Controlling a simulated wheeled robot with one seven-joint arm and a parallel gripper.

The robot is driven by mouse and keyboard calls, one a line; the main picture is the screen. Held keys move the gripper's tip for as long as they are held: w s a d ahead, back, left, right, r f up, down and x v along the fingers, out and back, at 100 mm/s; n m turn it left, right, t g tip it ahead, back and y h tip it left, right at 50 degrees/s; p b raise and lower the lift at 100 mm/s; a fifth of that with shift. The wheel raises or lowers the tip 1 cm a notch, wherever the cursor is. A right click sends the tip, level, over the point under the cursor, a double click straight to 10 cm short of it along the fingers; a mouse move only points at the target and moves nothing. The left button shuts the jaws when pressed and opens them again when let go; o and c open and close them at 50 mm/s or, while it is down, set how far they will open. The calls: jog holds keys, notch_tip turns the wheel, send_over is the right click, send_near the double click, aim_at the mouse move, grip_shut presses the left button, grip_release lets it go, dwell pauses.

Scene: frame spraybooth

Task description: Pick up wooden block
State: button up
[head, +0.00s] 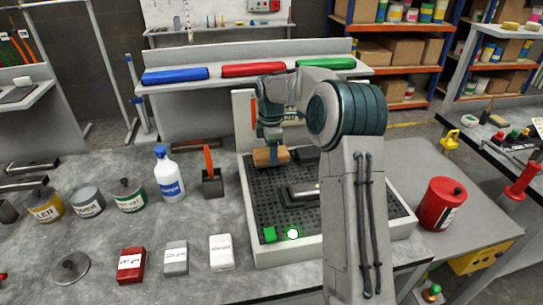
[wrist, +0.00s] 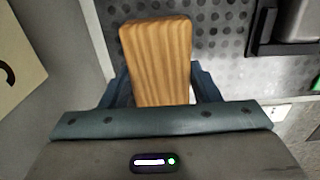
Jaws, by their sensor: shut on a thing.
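The wooden block (head: 265,157) is a light brown, striped-grain block at the back left of the perforated tray (head: 262,205) in the head view. In the wrist view the wooden block (wrist: 158,60) sits upright in the picture between the two blue fingers. My gripper (head: 272,160) points down and is shut on the block; in the wrist view my gripper (wrist: 160,88) has a finger on each side of it. I cannot tell whether the block touches the tray floor. The block's lower end in the wrist view is hidden behind the gripper body.
A dark holder with a grey-topped piece (head: 303,192) lies mid-tray. A red can (head: 441,203) stands right.

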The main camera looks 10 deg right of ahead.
jog(key=r, duration=0.2)
jog(key=shift+s+d+r+b, duration=0.3)
jog(key=shift+d+r+b, duration=0.05)
jog(key=shift+r, duration=0.05)
jog(key=s+d+r+b, duration=0.1)
jog(key=s+d+r, duration=0.5)
jog(key=s+d, duration=0.1)
jog(key=shift+s+d+r+b, duration=0.15)
jog(key=shift+d+r+b, duration=0.1)
jog(key=shift+d+b, duration=0.2)
